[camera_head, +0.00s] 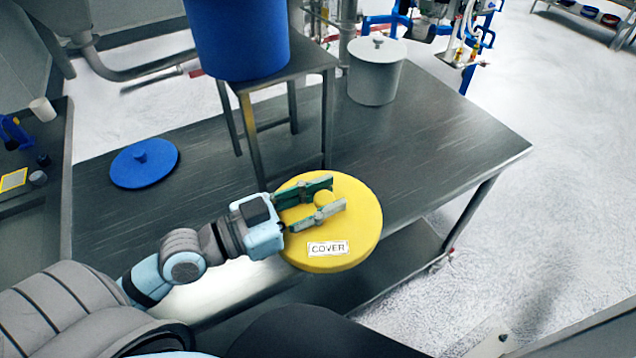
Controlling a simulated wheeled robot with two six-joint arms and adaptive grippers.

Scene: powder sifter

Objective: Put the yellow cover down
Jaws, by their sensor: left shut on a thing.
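The yellow cover (350,250) is a round disc with a white label reading COVER and a round yellow knob in its middle. My left gripper (322,200) is over the cover, its two fingers on either side of the knob and shut on it. The cover overlaps the front edge of the metal table (440,150) in the picture; I cannot tell whether it touches the table or is held above it. My right gripper is not in view.
A blue lid (144,163) lies on the table at the left. A blue bin (238,40) stands on a small metal stand (305,62) at the back. A grey lidded pot (375,75) stands at the back right. The table's right part is clear.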

